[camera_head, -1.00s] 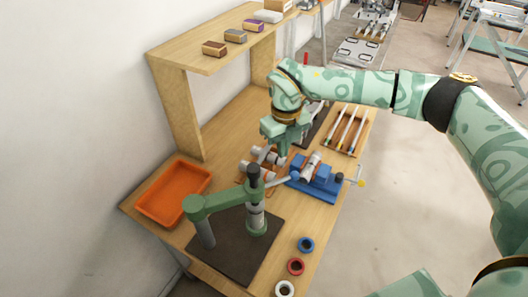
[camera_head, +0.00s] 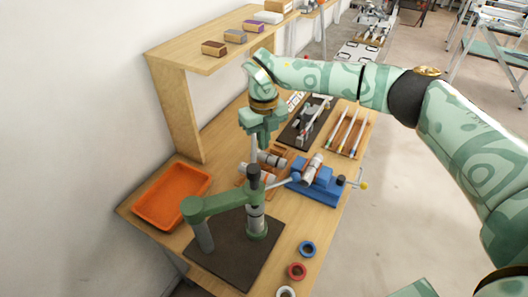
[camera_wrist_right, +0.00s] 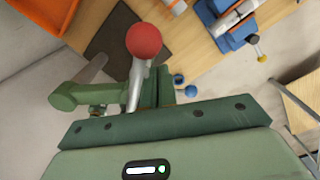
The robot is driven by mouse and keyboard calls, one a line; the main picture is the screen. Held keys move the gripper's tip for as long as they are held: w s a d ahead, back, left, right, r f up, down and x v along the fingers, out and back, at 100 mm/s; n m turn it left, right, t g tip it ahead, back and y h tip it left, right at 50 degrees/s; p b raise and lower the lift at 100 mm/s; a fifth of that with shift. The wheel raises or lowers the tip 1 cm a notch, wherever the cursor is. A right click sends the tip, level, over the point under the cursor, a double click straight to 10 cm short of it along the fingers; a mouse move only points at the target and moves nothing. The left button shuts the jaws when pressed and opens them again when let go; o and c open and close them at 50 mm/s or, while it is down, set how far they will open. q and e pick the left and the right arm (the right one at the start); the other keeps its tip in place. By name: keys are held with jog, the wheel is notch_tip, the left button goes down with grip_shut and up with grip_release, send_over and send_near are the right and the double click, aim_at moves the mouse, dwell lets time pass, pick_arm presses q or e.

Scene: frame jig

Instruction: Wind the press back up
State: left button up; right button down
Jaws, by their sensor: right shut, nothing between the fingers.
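The green press (camera_head: 215,204) stands on a dark base plate (camera_head: 233,252) near the front of the bench. One grey spoke of its handle points right, with a blue ball (camera_head: 295,177) at its end. Another grey spoke (camera_head: 254,146) points up towards my right gripper; its upper end is hidden in the head view. In the right wrist view a red ball (camera_wrist_right: 144,41) on a grey spoke lies just in front of the fingers. My right gripper (camera_head: 267,138) is shut and empty above the press. I cannot tell whether it touches the spoke. My left gripper is not in view.
An orange tray (camera_head: 173,196) lies left of the press. A blue vise (camera_head: 318,183) stands close on the right. A wooden shelf (camera_head: 225,35) rises behind on the left.

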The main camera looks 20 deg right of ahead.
jog(key=a, duration=0.1)
jog(key=w+a, duration=0.1)
jog(key=a+b, duration=0.1)
jog(key=a, duration=0.1)
jog(key=shift+w, duration=0.25)
jog(key=a, duration=0.4)
jog(key=shift+s+a+r, duration=0.1)
jog(key=shift+s, duration=0.15)
